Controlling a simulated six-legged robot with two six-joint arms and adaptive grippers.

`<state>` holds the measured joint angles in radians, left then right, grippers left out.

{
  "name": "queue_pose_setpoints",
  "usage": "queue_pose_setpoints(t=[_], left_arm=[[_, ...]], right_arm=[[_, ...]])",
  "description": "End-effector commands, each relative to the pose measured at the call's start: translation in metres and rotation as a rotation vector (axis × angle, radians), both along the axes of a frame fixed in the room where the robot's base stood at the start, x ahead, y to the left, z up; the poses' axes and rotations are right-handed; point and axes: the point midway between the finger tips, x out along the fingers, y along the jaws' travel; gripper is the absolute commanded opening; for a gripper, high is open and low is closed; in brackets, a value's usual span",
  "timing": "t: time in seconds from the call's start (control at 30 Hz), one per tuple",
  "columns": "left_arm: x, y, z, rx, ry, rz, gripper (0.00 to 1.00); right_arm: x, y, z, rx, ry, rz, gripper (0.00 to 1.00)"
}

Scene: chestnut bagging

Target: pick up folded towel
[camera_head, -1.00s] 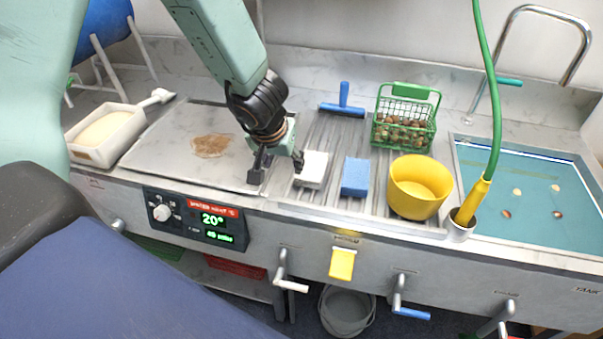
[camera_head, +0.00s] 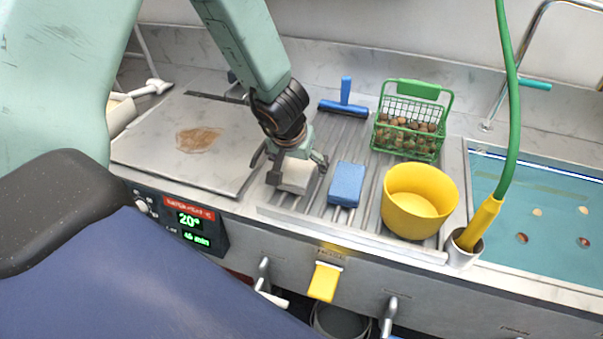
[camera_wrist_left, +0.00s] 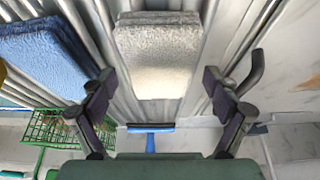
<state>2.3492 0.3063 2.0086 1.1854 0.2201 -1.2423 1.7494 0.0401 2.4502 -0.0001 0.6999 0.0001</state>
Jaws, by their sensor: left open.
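A white folded towel (camera_head: 297,178) lies on the ribbed drainboard. In the left wrist view the towel (camera_wrist_left: 157,55) has a terry texture and lies ahead, lined up between the two fingers. My left gripper (camera_head: 298,170) is open, pointing down over the towel, with one finger at each side. Gaps show on both sides in the wrist view, so it is not gripped. The gripper hides part of the towel in the head view. My right gripper is not in view.
A blue folded cloth or sponge (camera_head: 346,185) lies just right of the towel. A stained flat plate (camera_head: 165,150) is left. A water basin (camera_head: 545,215) is right.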

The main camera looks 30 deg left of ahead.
Motion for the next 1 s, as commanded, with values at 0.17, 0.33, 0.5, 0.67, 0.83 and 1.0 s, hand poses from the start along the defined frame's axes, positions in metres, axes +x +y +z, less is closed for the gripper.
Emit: queue_pose_setpoints(t=[0.17,0.33,0.5,0.67,0.83,1.0], left_arm=[[-0.0012,0.0001,0.0017,0.001,-0.001,-0.001,0.81],[-0.0005,-0.0006,0.0017,0.001,-0.001,-0.001,0.67],[0.0008,-0.0014,0.0015,0.000,0.000,-0.001,0.52],[0.0018,-0.0021,0.0009,0.000,0.000,-0.001,0.39],[0.0028,-0.0026,0.0007,0.000,0.001,0.000,0.30],[0.0025,-0.0027,0.0015,0.000,0.002,0.000,0.30]], right_arm=[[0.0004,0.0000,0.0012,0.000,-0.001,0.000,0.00],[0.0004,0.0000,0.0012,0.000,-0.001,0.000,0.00],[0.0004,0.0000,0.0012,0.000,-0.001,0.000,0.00],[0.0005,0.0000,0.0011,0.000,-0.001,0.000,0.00],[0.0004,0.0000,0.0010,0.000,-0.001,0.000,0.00],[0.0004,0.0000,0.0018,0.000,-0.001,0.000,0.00]])
